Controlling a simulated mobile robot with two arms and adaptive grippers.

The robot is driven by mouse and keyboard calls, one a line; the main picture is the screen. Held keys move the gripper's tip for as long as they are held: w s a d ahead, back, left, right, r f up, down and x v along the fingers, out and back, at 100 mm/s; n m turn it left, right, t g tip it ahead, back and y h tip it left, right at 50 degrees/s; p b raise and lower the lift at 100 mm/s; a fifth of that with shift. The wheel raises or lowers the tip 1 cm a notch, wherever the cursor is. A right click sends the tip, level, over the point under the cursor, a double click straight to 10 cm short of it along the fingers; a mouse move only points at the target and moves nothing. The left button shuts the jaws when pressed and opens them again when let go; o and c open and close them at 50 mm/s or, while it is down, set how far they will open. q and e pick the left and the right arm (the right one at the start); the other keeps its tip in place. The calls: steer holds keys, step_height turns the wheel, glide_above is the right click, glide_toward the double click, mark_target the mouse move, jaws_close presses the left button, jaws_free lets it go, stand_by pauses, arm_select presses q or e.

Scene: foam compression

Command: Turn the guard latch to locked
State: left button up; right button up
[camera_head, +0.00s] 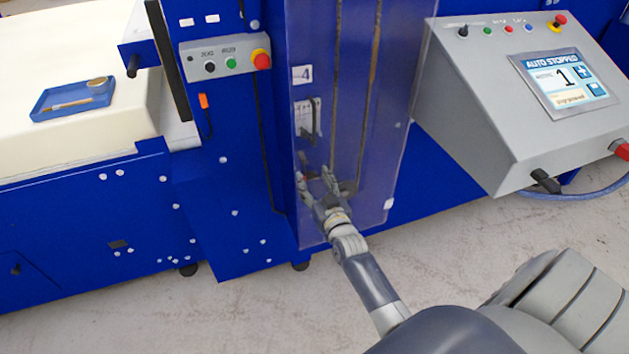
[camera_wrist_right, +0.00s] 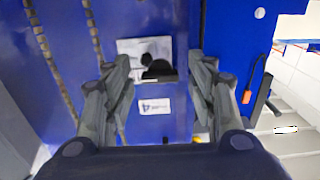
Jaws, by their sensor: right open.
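The guard is a tall, clear bluish panel (camera_head: 385,120) on the front of the blue machine. What looks like its latch is a black piece (camera_wrist_right: 157,70) on a pale plate (camera_wrist_right: 130,46) in the right wrist view; the plate also shows in the head view (camera_head: 307,118). I cannot tell the latch's setting. My right gripper (camera_head: 315,174) is open and empty, in front of the panel and below the plate in the head view. In the wrist view its fingers (camera_wrist_right: 160,62) stand apart, either side of the latch. Contact is not visible. My left gripper is not in view.
A white label with a 4 (camera_head: 302,75) sits above the plate. A button box (camera_head: 225,58) is to the left, with an orange piece (camera_head: 203,101) below it. A grey console (camera_head: 480,110) reading "AUTO STOPPED" juts out at right. A blue tray (camera_head: 45,107) lies at far left.

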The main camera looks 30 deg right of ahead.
steer(key=shift+c, duration=0.3)
steer(key=c, duration=1)
